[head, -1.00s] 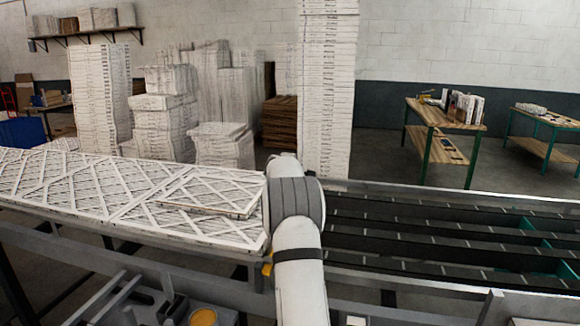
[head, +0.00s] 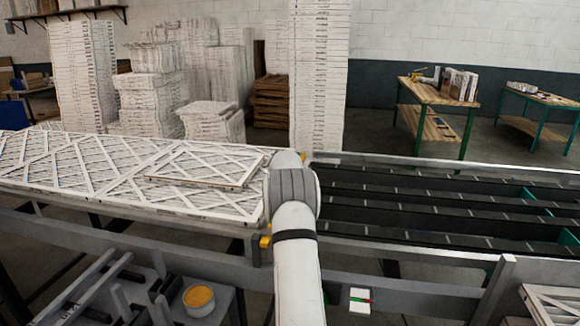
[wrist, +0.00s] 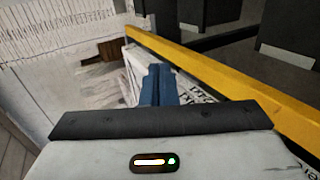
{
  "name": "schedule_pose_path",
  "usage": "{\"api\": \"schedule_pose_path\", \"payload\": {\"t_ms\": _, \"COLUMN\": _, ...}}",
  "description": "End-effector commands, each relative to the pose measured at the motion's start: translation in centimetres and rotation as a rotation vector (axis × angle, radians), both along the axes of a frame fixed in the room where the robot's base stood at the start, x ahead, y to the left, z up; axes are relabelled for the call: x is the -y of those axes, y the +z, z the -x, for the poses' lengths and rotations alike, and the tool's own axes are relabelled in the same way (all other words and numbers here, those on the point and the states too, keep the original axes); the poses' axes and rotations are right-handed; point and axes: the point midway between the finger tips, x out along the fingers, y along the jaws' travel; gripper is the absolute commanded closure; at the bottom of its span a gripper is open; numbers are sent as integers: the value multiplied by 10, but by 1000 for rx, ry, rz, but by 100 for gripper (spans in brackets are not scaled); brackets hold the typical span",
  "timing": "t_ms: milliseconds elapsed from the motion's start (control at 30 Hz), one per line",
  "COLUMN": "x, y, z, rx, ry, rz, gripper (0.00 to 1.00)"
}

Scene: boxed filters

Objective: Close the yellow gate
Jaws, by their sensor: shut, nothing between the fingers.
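The yellow gate (wrist: 225,85) shows in the wrist view as a long bar running diagonally from upper middle to lower right. In the head view only small yellow parts (head: 265,241) show beside my arm, and the rest of the gate is hidden behind it. My gripper (wrist: 158,72) has its blue fingers together in the wrist view, with nothing between them. The fingers point at the white lattice filter edge, just left of the yellow bar. Whether they touch the bar I cannot tell. In the head view my arm hides the gripper.
White lattice filters (head: 85,170) lie on the conveyor left of my arm. The dark slatted conveyor (head: 430,215) to the right is empty. A grey rail (head: 430,258) runs along the front. Stacks of boxed filters (head: 150,95) stand behind.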

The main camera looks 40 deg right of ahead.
Motion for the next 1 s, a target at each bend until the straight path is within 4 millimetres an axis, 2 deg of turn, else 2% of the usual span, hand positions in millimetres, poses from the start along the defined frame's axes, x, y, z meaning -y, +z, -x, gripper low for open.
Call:
{"api": "schedule_pose_path", "payload": {"t_ms": 33, "x": 1, "y": -13, "z": 1, "rx": 0, "ry": 0, "rz": 0, "gripper": 100}}
{"api": "schedule_pose_path", "payload": {"t_ms": 100, "x": 2, "y": -21, "z": 1, "rx": 0, "ry": 0, "rz": 1, "gripper": 100}}
{"api": "schedule_pose_path", "payload": {"t_ms": 300, "x": 3, "y": -33, "z": 2, "rx": 1, "ry": 0, "rz": 2, "gripper": 100}}
{"api": "schedule_pose_path", "payload": {"t_ms": 867, "x": 3, "y": -36, "z": 2, "rx": -1, "ry": 1, "rz": -1, "gripper": 100}}
{"api": "schedule_pose_path", "payload": {"t_ms": 1000, "x": 2, "y": -29, "z": 1, "rx": -1, "ry": 3, "rz": 0, "gripper": 100}}
